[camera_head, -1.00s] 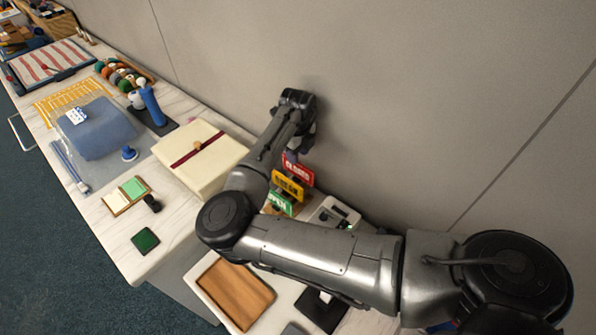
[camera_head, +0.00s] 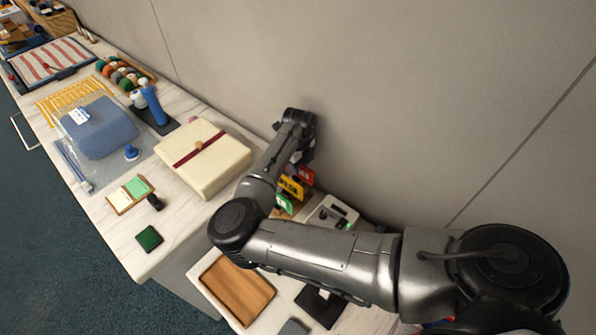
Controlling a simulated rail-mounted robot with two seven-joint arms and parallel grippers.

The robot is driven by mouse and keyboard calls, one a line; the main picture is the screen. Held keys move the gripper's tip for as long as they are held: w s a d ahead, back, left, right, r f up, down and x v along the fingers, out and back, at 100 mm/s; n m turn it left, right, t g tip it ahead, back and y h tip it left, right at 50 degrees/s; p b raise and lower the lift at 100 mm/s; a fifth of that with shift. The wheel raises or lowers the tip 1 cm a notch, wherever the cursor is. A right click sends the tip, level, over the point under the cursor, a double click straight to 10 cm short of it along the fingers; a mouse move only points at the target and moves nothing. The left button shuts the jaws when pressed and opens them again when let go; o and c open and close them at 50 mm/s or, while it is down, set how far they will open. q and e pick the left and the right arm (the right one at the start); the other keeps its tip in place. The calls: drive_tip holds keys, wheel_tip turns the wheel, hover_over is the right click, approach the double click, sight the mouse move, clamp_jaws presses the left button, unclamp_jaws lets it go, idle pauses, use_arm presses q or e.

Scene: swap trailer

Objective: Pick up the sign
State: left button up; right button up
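Three small signs stand in a row near the wall in the head view: a red sign (camera_head: 307,175), a yellow sign (camera_head: 291,187) and a green sign (camera_head: 284,203). My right gripper (camera_head: 302,158) points down at the back of the row, right above or beside the red sign. It hides part of the red sign, and my arm hides part of the others. Its fingertips are too small and dark to tell whether they are open, or whether they touch the sign. My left gripper is not in view.
A cream box with a red ribbon (camera_head: 226,168) sits on the marble-topped counter left of my forearm. A wooden tray (camera_head: 237,290) and a black pad (camera_head: 320,306) lie in front. The grey wall (camera_head: 400,80) rises close behind the gripper.

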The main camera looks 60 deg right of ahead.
drive_tip(key=shift+f, duration=0.2)
idle(0.3)
drive_tip(key=shift+c, duration=0.5)
clamp_jaws()
